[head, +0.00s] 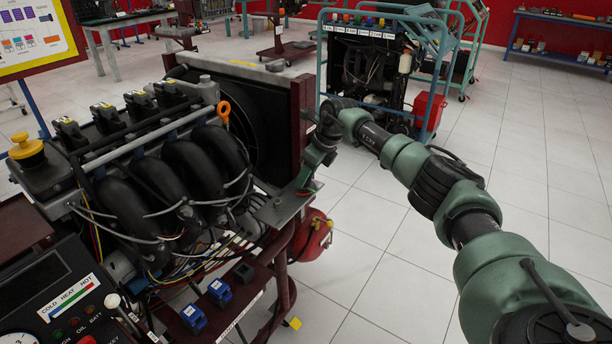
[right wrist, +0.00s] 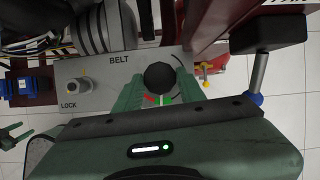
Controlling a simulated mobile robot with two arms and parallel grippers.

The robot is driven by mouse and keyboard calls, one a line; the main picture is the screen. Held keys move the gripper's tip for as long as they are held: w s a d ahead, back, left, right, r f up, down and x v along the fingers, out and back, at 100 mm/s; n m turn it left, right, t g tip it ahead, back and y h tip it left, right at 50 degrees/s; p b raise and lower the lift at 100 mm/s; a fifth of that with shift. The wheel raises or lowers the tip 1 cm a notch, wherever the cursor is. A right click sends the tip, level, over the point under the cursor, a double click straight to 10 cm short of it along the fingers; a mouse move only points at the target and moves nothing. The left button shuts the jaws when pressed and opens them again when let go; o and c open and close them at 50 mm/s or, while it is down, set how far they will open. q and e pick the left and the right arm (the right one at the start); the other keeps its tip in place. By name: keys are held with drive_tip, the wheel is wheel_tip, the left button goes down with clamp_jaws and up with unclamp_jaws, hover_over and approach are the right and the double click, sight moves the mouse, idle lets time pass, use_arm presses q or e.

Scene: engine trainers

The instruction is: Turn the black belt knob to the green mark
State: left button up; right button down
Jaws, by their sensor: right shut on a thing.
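The round black belt knob (right wrist: 160,77) stands on a grey plate (right wrist: 100,70) lettered BELT and LOCK. In the right wrist view, my right gripper (right wrist: 158,88) has one green finger on each side of the knob and is shut on it. A green mark (right wrist: 166,100) and a red mark (right wrist: 149,99) show at the knob's near side. I cannot tell which way the knob points. In the head view, my right gripper (head: 306,184) reaches down to the plate, and the knob is hidden. A small green forked part at the right wrist view's left edge looks like my left gripper (right wrist: 14,134).
A lock pin (right wrist: 85,86) stands left of the knob on the plate. The engine (head: 170,160) and its dark red frame (head: 304,110) are close to my gripper. A red cylinder (head: 312,236) sits below the plate. The tiled floor to the right is clear.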

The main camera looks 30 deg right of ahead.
sight(312, 189)
use_arm(q)
drive_tip(key=shift+w+r, duration=0.1)
use_arm(e)
drive_tip(key=shift+n, duration=0.4)
drive_tip(key=c, duration=0.9)
unclamp_jaws()
drive_tip(key=shift+o, duration=0.2)
drive_tip(key=shift+d+r, duration=0.1)
drive_tip(key=shift+r, duration=0.15)
drive_tip(key=v, duration=0.4)
drive_tip(key=shift+d+r+p, duration=0.15)
drive_tip(key=shift+r+p, duration=0.1)
drive_tip(key=shift+p, duration=0.05)
use_arm(q)
drive_tip(key=shift+s+f, duration=0.2)
use_arm(e)
drive_tip(key=s+d, duration=0.5)
drive_tip(key=s, duration=0.5)
drive_tip(key=shift+s+d, duration=0.3)
drive_tip(key=shift+d, duration=0.1)
use_arm(q)
drive_tip(key=shift+s, duration=0.1)
